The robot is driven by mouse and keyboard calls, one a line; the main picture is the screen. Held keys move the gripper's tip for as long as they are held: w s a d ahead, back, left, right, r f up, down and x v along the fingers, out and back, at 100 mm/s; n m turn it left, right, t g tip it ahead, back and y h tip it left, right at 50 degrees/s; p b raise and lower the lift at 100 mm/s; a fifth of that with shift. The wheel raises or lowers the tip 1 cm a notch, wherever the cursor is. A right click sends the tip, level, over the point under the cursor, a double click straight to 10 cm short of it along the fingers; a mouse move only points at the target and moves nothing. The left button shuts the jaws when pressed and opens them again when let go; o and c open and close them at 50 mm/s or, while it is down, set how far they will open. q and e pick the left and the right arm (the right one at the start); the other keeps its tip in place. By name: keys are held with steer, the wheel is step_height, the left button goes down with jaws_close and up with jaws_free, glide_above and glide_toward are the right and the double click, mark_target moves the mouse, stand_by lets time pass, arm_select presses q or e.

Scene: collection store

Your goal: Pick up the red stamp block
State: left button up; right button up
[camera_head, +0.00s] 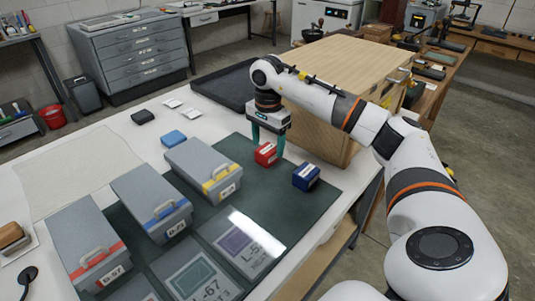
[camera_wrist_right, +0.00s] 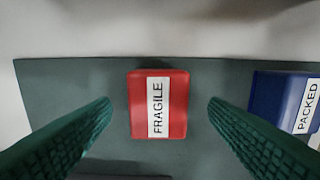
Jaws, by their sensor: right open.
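The red stamp block (camera_head: 266,154) stands on the dark green mat (camera_head: 233,149) in the head view. In the right wrist view the red block (camera_wrist_right: 135,105) carries a white label reading FRAGILE. My right gripper (camera_head: 269,148) is open above the block, its green fingers pointing down. In the wrist view the right gripper's fingers (camera_wrist_right: 160,108) lie on either side of the block, with a gap on each side. I cannot tell the exact height left between fingertips and block. My left gripper is not in view.
A blue block (camera_head: 306,177) labelled PACKED stands right of the red one. Grey boxes with yellow (camera_head: 205,168), blue (camera_head: 151,200) and red (camera_head: 85,240) bands stand to the left. A large wooden box (camera_head: 345,75) rises close behind my right arm. A dark tray (camera_head: 225,85) lies behind.

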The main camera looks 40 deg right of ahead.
mark_target(267, 149)
step_height(267, 149, down, 3)
steer(key=shift+w+f, duration=0.1)
steer(key=shift+f, duration=0.05)
steer(key=shift+c, duration=0.3)
steer(key=c, duration=1)
step_height(267, 149, up, 10)
steer(key=shift+r, duration=0.1)
steer(key=shift+c, duration=0.2)
steer(key=o, duration=0.4)
steer(key=shift+c, duration=1.3)
steer(key=shift+o, duration=0.7)
steer(key=shift+c, duration=0.3)
